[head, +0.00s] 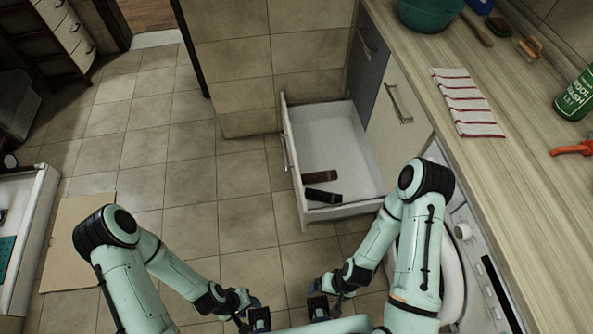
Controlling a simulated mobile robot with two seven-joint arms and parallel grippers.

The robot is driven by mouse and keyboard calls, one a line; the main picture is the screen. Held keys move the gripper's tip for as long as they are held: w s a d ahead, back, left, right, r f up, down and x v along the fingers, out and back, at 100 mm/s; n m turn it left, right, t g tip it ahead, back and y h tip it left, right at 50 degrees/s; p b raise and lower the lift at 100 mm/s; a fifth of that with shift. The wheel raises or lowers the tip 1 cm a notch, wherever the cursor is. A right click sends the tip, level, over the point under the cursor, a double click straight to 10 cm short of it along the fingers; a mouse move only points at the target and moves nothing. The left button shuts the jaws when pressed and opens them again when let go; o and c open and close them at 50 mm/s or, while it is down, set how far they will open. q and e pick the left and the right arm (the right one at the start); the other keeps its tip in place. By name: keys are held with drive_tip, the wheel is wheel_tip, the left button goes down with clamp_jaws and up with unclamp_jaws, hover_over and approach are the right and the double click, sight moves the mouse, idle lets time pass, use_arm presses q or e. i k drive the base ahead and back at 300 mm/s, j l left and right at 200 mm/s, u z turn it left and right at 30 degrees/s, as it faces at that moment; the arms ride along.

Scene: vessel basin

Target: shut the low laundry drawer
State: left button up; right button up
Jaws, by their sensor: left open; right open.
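The low laundry drawer (297,207) is pulled out from the cabinet under the counter, low above the tiled floor. It is white inside, with its handle on the front panel facing left. A brown item and a black item (322,196) lie inside near its front end. My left gripper (258,320) is at the bottom of the head view, below and left of the drawer. My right gripper (319,308) is just to its right, nearer to me than the drawer. Both are open, empty and apart from the drawer.
The counter (480,120) on the right holds a striped towel (467,102), a green basin (430,12), brushes and a green bottle (577,95). A white washing machine stands below it at the right. A cardboard sheet (72,240) lies on the left floor. Tiles left of the drawer are clear.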

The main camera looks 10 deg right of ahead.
sight(327, 136)
drive_tip(key=k+j+z, duration=0.5)
drive_tip(key=i+j, duration=0.15)
drive_tip(key=i, duration=0.25)
drive_tip(key=i+j+z, duration=0.15)
drive_tip(key=i, duration=0.25)
drive_tip(key=i+j, duration=0.25)
drive_tip(key=i, duration=0.15)
drive_tip(key=i+z, duration=0.1)
drive_tip(key=z, duration=0.9)
